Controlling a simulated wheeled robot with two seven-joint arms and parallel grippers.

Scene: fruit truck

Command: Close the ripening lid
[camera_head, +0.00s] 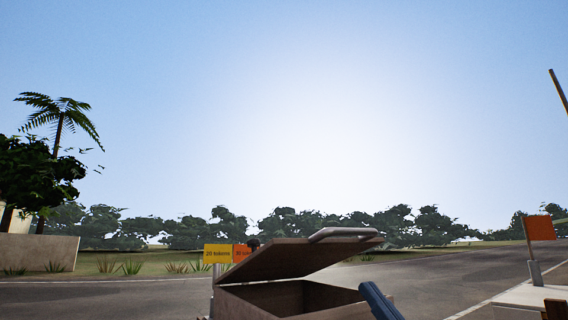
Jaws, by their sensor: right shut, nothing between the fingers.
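The ripening box (252,302) stands at the bottom centre, its lower part cut off by the frame edge. Its lid (290,259) is raised and tilted, low at the left and high at the right. A pale handle-like bar (345,233) runs along the lid's raised right end. The open gap faces right, and the part of the inside that shows looks empty. My right gripper (379,301) shows as a dark blue-grey bar at the box's right front corner, below the raised end of the lid. It is shut and holds nothing. I cannot tell whether it touches the box. My left gripper is not in view.
Yellow (217,254) and orange (242,253) token signs stand behind the box at left. A pale counter (530,296) with an orange flag (540,228) is at lower right. Open road (440,277) lies between box and counter.

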